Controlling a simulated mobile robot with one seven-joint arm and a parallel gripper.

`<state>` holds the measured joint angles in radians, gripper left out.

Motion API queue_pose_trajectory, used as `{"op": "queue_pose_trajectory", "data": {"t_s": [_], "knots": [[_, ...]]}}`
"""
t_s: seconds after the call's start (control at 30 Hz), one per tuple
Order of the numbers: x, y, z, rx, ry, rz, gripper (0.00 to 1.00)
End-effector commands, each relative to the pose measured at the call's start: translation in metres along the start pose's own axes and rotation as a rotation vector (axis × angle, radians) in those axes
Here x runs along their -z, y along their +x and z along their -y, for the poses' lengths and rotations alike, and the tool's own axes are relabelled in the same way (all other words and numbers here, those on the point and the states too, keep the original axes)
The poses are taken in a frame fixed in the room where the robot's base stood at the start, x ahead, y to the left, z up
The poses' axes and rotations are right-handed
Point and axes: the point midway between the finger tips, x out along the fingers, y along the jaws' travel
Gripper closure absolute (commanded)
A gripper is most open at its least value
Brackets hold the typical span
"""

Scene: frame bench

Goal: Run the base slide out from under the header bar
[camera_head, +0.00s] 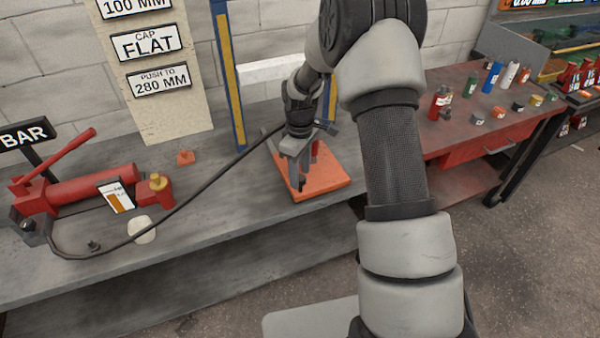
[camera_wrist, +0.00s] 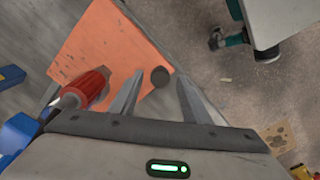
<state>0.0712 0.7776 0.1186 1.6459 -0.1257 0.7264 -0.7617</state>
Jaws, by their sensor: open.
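The base slide looks to be the flat orange plate (camera_head: 325,182) lying on the grey bench, with its front corner near the bench's front edge. In the wrist view the orange plate (camera_wrist: 95,45) carries a short dark round knob (camera_wrist: 160,77). My gripper (camera_head: 298,184) is open and empty above the plate, pointing down. In the wrist view the knob shows between its two fingertips; whether they reach down around it I cannot tell. A pale header bar (camera_head: 280,68) spans two blue posts behind the plate, partly hidden by my arm.
A red cylinder with a hose end (camera_wrist: 88,88) stands on the plate, left of my fingers. A black hose (camera_head: 205,185) runs to a red hand pump (camera_head: 95,187). A blue post (camera_head: 228,75) rises behind. A red table (camera_head: 465,135) holds cans at right.

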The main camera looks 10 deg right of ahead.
Motion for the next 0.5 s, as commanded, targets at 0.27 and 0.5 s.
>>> {"op": "queue_pose_trajectory", "data": {"t_s": [0.27, 0.5], "knots": [[0.001, -0.058, -0.001, -0.005, 0.001, -0.004, 0.57], [0.001, -0.117, -0.001, -0.004, 0.001, -0.004, 0.57]]}}
